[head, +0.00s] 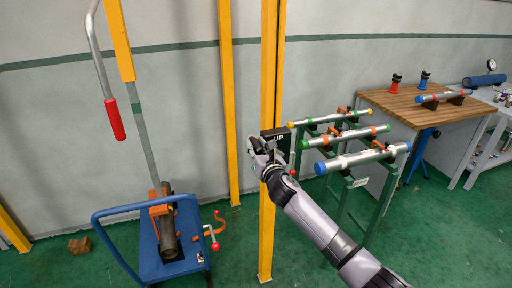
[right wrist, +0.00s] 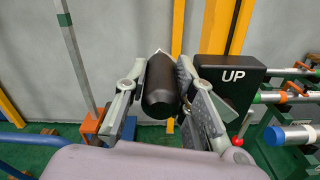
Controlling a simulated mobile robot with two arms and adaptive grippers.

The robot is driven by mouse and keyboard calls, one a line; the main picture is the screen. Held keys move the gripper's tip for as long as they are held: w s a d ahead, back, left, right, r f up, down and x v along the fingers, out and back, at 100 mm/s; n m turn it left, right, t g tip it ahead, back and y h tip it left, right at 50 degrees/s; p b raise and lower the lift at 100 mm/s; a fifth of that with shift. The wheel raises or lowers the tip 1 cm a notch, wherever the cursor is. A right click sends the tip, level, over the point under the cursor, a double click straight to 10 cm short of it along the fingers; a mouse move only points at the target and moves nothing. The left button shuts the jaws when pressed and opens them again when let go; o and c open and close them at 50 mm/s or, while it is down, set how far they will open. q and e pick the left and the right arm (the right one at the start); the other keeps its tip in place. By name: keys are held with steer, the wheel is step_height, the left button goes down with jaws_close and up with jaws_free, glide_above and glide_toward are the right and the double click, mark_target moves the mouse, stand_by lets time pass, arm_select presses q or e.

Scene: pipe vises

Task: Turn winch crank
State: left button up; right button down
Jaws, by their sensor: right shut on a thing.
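My right gripper (head: 259,150) is at the yellow post in the middle of the head view, beside a black box marked UP (head: 276,134). In the right wrist view its two fingers lie on either side of a black cylindrical grip (right wrist: 161,88) and are shut on it. The UP box (right wrist: 231,82) stands just right of the fingers there. What the black grip joins to is hidden, so I cannot tell the crank arm. A bent silver bar with a red grip (head: 115,119) hangs at the upper left, apart from my gripper. My left gripper is out of view.
A blue cart (head: 187,264) with a dark pipe (head: 168,235) stands at the left. A green rack (head: 385,196) with several capped pipes is right of the post. A wooden bench (head: 398,104) is farther right. Green floor between cart and post is mostly clear.

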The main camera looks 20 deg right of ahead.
steer(key=shift+a+f+n, duration=0.15)
steer(key=shift+f+n, duration=0.15)
steer(key=shift+f, duration=0.1)
